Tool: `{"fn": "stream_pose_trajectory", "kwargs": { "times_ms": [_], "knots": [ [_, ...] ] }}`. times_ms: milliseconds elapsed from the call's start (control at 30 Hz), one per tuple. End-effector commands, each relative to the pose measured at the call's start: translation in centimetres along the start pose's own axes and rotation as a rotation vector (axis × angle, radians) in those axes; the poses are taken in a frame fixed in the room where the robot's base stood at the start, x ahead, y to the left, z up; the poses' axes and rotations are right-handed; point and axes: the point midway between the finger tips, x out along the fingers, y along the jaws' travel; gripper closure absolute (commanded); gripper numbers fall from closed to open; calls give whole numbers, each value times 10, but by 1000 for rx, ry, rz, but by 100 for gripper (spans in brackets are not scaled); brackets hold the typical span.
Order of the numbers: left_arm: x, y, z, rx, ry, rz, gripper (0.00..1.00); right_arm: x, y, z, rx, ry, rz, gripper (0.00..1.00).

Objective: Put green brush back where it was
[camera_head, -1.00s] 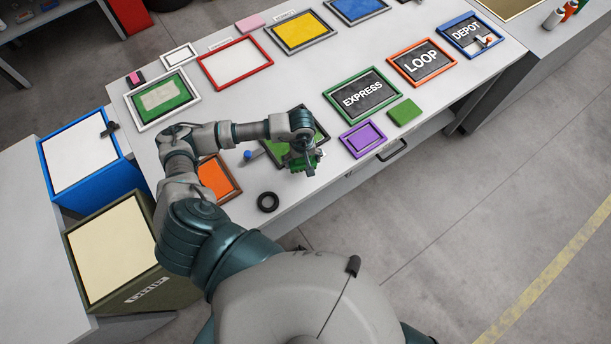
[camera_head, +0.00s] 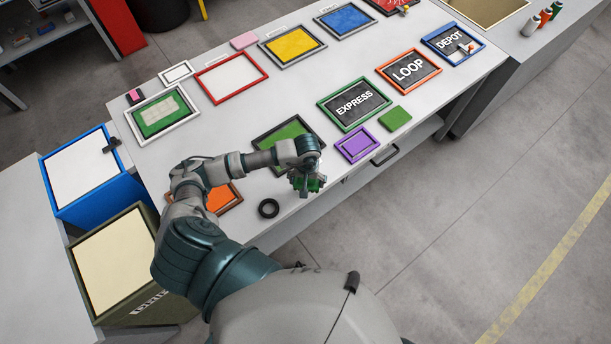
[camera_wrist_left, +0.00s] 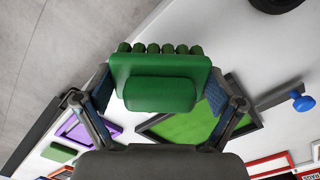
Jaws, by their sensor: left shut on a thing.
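My left gripper (camera_head: 306,184) is shut on the green brush (camera_wrist_left: 155,85). The brush has a flat green back with a raised block and a row of rounded green bristle tufts along one edge in the left wrist view. In the head view only a little green shows between the fingers, near the table's front edge. A dark-framed tray with a green inside (camera_head: 290,130) lies just behind the gripper; it also shows below the brush in the left wrist view (camera_wrist_left: 190,122). My right gripper is not in view.
A black ring (camera_head: 268,208) and an orange tray (camera_head: 222,197) lie near the front edge. A purple tray (camera_head: 357,145), a green square (camera_head: 395,117) and the EXPRESS board (camera_head: 354,103) lie to the right. A blue knob (camera_wrist_left: 301,102) shows in the wrist view.

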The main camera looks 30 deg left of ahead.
Motion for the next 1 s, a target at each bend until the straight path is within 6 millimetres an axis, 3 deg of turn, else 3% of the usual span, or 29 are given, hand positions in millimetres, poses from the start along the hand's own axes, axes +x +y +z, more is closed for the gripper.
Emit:
{"fn": "stream_pose_trajectory", "kwargs": {
  "times_ms": [267,500,733,767,1000],
  "knots": [
    [2,-7,-32,-3,1,3,39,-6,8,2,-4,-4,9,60],
    [36,-8,-33,0,-2,4,39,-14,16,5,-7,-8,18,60],
    [39,-8,-33,1,0,3,39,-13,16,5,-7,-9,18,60],
    [39,-9,-33,1,0,3,0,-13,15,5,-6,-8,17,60],
    [38,-7,-32,1,0,2,0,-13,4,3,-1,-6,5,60]
  ]
}}
